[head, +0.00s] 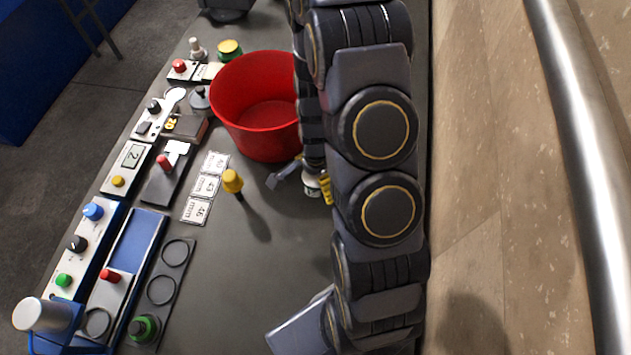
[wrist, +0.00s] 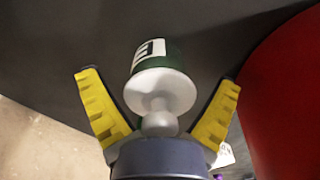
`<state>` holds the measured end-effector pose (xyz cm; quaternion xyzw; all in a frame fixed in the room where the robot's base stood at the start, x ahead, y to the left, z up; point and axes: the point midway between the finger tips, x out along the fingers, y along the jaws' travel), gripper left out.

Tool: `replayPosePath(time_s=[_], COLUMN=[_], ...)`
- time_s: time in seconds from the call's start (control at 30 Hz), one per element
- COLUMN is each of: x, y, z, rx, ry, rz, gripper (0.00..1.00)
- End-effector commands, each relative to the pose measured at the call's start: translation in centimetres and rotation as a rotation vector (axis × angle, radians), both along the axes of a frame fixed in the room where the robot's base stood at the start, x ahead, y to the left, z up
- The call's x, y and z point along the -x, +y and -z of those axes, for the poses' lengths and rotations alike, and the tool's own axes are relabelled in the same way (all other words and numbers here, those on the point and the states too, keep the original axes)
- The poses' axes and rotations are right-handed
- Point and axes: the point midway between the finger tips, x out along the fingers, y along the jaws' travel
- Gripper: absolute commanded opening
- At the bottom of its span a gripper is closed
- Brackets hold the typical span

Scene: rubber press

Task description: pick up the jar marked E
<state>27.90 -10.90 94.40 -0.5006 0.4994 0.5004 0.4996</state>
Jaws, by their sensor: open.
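The jar marked E (wrist: 172,55) has a dark green body, a white label with a black E, and a white top with a round knob. In the wrist view it sits between the two yellow fingers of my gripper (wrist: 159,80), its knob end close to the palm. The fingers are spread, with gaps on both sides of the jar. In the head view a small white part of the jar (head: 312,189) shows beside a yellow finger of my gripper (head: 326,190). My arm hides much of that area.
A yellow-topped peg (head: 232,182) and label cards (head: 205,187) are further left. Control panels line the table's left edge. The near middle is clear.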

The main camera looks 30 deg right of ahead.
Motion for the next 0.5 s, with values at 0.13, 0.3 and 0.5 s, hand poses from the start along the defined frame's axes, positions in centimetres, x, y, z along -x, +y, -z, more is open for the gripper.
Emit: replayPosePath(time_s=[0.13,0.3,0.5], x=[0.00,0.00,0.00], y=[-0.01,0.00,-0.01], z=[-0.01,-0.02,-0.03], rx=[0.000,0.000,0.000], ry=[0.000,0.000,0.000], rz=[0.000,0.000,0.000], gripper=[0.38,0.26,0.26])
